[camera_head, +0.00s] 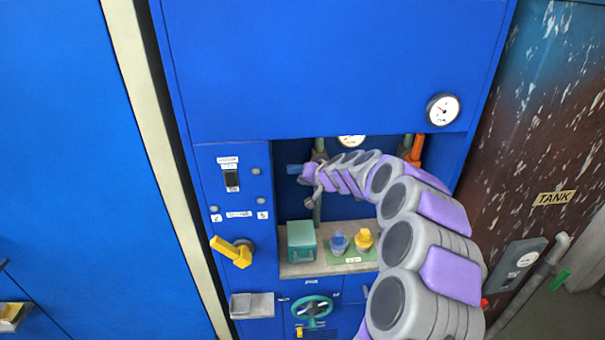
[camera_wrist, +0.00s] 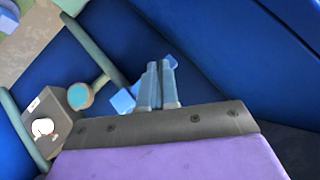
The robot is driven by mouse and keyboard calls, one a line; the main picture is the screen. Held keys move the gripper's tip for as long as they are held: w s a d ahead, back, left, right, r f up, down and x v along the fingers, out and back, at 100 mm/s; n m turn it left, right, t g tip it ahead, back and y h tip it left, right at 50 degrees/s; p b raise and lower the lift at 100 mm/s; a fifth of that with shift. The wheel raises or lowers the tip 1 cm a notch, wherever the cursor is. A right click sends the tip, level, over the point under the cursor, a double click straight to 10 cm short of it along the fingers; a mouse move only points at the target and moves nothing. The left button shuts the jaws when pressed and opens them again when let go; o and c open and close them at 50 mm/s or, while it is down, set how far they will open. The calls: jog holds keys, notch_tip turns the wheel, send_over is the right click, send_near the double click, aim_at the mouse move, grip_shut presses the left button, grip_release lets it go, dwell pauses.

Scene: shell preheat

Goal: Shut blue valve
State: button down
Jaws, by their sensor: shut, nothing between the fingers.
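The blue valve handle (camera_head: 294,169) shows as a short blue bar at the left of the recess in the cabinet, level in the head view. In the wrist view the light blue handle (camera_wrist: 122,102) runs behind the fingers, and one end shows on each side of them. My gripper (camera_head: 308,184) is in the recess close beside the handle. In the wrist view my gripper's fingers (camera_wrist: 160,84) are together with nothing between them. They overlap the handle in the picture; I cannot tell whether they touch it. The valve body is partly hidden by my arm.
An orange handle (camera_head: 417,149) stands at the recess's right. A teal box (camera_head: 301,241), a blue item (camera_head: 339,242) and a yellow item (camera_head: 363,239) sit on the shelf below. A yellow lever (camera_head: 231,250) and green handwheel (camera_head: 312,308) stick out from the cabinet.

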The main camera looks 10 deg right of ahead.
jog(key=s+a+r+n+g+y, duration=0.1)
jog(key=s+a+r+n+g, duration=0.15)
jog(key=s, duration=0.55)
jog(key=s+a+r+n+g, duration=0.1)
jog(key=s+a+r, duration=0.15)
jog(key=s, duration=0.65)
jog(key=s+a+r+n+g+y, duration=0.1)
jog(key=s+a+r+g, duration=0.15)
jog(key=s, duration=0.55)
jog(key=s+d+f+g+h, duration=0.1)
jog(key=s+d, duration=0.3)
jog(key=s, duration=0.7)
jog(key=s+d+f+m+g+h, duration=0.1)
jog(key=s+d+h, duration=0.3)
jog(key=s, duration=0.8)
jog(key=s+d+f+g+h, duration=0.2)
jog(key=s+d, duration=0.3)
jog(key=s, duration=0.6)
jog(key=shift+s+f+g, duration=0.2)
jog(key=shift+f+g, duration=0.5)
jog(key=shift+a+m, duration=0.2)
jog(key=shift+m, duration=0.05)
